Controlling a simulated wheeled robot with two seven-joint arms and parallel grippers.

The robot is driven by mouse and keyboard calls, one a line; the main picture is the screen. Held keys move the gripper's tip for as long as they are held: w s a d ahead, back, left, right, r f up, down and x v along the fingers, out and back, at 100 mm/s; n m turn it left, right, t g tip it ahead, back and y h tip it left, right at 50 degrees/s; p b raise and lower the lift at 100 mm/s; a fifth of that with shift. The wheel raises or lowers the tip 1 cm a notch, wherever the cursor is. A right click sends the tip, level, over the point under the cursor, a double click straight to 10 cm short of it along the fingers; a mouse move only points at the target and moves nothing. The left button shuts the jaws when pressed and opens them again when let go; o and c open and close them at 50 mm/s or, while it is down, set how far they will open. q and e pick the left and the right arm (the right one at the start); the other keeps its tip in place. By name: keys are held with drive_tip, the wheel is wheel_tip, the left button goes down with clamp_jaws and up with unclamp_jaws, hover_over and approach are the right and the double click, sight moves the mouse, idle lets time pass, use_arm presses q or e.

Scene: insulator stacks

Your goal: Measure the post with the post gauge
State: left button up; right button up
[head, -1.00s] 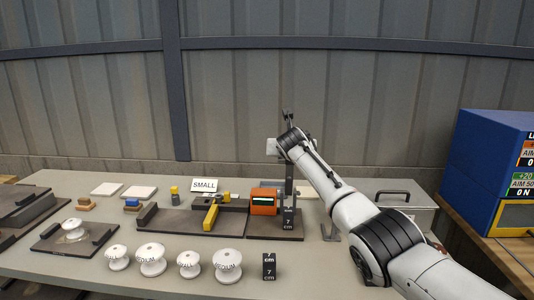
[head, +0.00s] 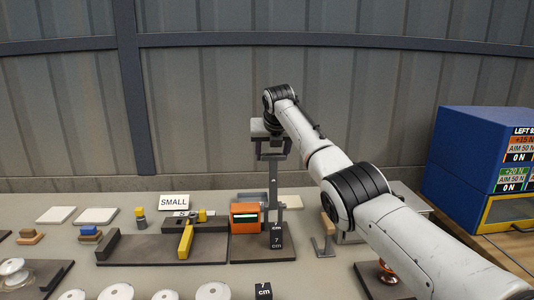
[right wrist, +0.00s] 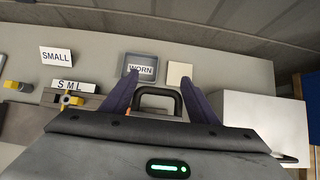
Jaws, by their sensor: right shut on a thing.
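The gauge stand has a dark base plate (head: 240,256), an orange display box (head: 245,218) and a dark upright column (head: 273,190). A black block marked 7 cm (head: 277,236) stands at the column's foot. My right gripper (head: 271,152) is at the column's top, pointing down. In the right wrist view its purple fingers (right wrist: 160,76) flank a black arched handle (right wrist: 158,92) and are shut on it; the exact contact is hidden. Which thing is the post I cannot tell. My left gripper is not in view.
White insulators (head: 212,291) and another 7 cm block (head: 263,291) line the front. A wooden-handled tool (head: 327,226) and a copper-coloured piece (head: 387,271) are right, near a blue cabinet (head: 475,160).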

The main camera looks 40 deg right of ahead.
drive_tip(key=shift+s+f, duration=0.2)
drive_tip(key=shift+f, duration=0.5)
drive_tip(key=o, duration=1.1)
drive_tip(key=shift+o, duration=0.8)
drive_tip(key=shift+d, duration=0.1)
drive_tip(key=shift+r, duration=0.25)
drive_tip(key=shift+s+r, duration=0.1)
drive_tip(key=shift+r, duration=0.2)
drive_tip(key=b+v, duration=0.2)
drive_tip(key=v, duration=0.7)
drive_tip(key=shift+s+r, duration=0.1)
